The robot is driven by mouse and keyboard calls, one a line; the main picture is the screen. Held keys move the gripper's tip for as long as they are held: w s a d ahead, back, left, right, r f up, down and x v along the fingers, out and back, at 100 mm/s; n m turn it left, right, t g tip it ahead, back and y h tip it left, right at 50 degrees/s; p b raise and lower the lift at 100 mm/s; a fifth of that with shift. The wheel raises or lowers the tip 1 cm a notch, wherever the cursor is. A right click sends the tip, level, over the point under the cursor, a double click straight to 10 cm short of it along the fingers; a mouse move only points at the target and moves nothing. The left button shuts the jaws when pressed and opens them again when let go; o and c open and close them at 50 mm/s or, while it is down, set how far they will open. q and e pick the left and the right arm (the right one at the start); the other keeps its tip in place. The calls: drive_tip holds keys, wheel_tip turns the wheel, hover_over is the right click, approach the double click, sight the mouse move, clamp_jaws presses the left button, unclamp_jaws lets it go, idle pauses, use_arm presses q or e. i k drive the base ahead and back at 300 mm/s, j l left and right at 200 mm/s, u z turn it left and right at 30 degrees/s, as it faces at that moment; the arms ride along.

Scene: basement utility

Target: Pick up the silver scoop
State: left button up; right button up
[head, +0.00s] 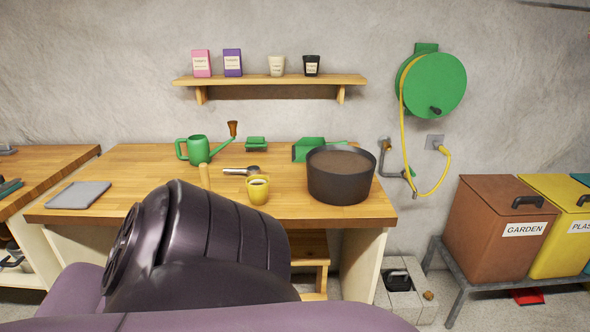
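The silver scoop (243,171) lies on the wooden workbench (128,173), behind the yellow cup and left of the large dark pot. Its bowl end points right, and its thinner handle end points left. No fingers of either gripper show in the head view. A dark, ribbed link of my own arm fills the lower middle of the view and hides part of the bench's front. No contact between a gripper and the scoop is visible.
Near the scoop stand a yellow cup (258,195), a dark soil-filled pot (340,188) and a green watering can (196,150). An upright wooden handle (204,177) pokes up behind my arm. A grey flat slab (79,195) lies left, with bare wood beside it.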

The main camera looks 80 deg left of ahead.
sight(250, 171)
drive_tip(key=u, duration=2.85)
